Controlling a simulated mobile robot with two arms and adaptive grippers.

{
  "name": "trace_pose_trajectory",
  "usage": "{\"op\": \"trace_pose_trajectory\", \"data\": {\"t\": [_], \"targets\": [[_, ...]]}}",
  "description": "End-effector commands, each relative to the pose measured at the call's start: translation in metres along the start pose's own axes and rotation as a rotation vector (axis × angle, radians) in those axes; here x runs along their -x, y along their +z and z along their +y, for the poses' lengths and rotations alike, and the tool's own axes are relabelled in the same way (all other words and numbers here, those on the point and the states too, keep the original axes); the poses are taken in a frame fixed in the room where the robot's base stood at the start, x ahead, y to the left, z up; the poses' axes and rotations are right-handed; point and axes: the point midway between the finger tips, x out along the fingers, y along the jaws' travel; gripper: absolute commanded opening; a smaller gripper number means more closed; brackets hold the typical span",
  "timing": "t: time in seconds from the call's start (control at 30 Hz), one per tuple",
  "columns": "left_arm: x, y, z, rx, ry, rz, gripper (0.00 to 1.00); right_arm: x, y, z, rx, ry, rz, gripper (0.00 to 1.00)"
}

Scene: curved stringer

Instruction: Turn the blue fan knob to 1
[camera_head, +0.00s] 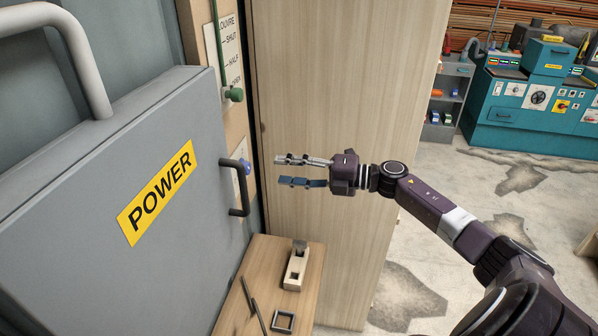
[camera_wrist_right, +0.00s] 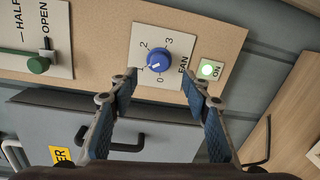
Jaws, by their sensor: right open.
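The blue fan knob (camera_wrist_right: 158,59) sits on a white plate (camera_wrist_right: 138,40) marked FAN, with the numbers 0 to 3 around it. Its white mark points to the lower left in the right wrist view, roughly between 0 and 1; the exact setting is hard to read. In the head view the knob (camera_head: 246,167) is partly hidden behind the door handle. My right gripper (camera_head: 280,169) is open and empty, facing the knob with a gap. In the right wrist view its fingertips (camera_wrist_right: 160,77) show on either side of the knob. My left gripper is out of view.
A grey POWER door (camera_head: 110,190) with a black handle (camera_head: 238,188) stands left of the knob. A green louvre knob (camera_wrist_right: 38,64) and a lit green ON light (camera_wrist_right: 209,70) flank the fan plate. A wooden shelf (camera_head: 307,292) with a plane lies below.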

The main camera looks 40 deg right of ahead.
Motion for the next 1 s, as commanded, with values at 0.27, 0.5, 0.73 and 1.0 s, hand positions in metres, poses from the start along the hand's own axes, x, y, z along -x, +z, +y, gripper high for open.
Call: {"op": "trace_pose_trajectory", "data": {"t": [0.27,0.5,0.73,1.0], "targets": [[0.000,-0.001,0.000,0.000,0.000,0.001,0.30,0.031,0.000,-0.001,0.000,-0.001,-0.001,0.44],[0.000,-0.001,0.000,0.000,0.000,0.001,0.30,0.035,0.000,0.000,0.000,0.001,0.000,0.44],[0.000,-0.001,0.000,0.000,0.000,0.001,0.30,0.035,0.000,0.000,0.000,0.001,0.000,0.44],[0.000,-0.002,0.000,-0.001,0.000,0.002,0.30,0.035,0.000,0.000,0.000,0.001,0.000,0.44]]}}
